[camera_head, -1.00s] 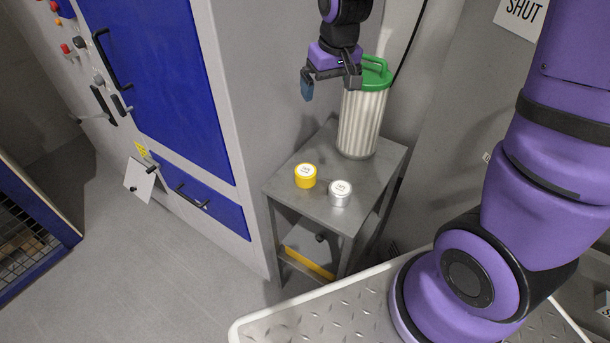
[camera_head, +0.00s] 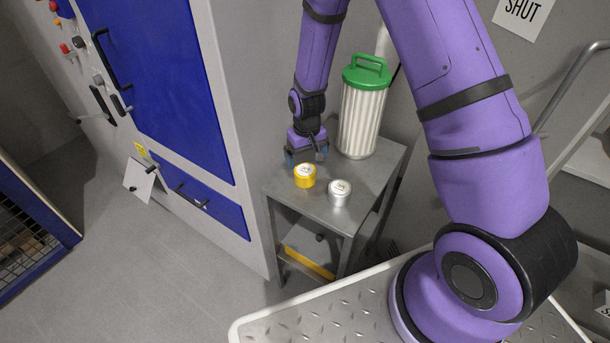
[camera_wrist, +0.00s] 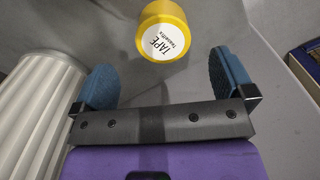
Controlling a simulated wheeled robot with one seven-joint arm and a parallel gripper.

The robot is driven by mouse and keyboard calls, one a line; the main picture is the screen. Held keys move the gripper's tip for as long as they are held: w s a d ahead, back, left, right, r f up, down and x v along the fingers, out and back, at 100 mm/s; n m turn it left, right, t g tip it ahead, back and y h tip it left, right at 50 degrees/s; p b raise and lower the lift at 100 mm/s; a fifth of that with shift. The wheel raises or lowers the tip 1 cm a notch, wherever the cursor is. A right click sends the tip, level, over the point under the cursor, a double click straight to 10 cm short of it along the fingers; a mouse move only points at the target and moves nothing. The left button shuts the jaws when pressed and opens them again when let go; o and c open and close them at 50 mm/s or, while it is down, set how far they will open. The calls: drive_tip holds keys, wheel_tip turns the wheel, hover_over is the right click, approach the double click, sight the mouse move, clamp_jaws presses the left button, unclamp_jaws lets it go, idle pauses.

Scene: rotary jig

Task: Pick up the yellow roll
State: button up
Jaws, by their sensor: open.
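The yellow roll (camera_head: 305,176) stands on the small grey table (camera_head: 345,215), with a white round label on top. In the wrist view the yellow roll (camera_wrist: 163,32) lies just beyond the fingertips, and its label reads TAPE. My gripper (camera_head: 306,157) is low over the table, behind the roll in the head view. In the wrist view my gripper (camera_wrist: 163,80) has its two blue fingers wide apart with nothing between them. The roll is not touched by either finger in the wrist view.
A ribbed canister with a green lid (camera_head: 359,110) stands at the table's back, close to my gripper's right. A grey cabinet with blue doors (camera_head: 150,80) rises left of the table.

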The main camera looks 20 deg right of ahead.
sight(306, 171)
drive_tip(key=shift+a+f, duration=0.15)
drive_tip(key=shift+f, duration=3.6)
drive_tip(key=c, duration=1.1)
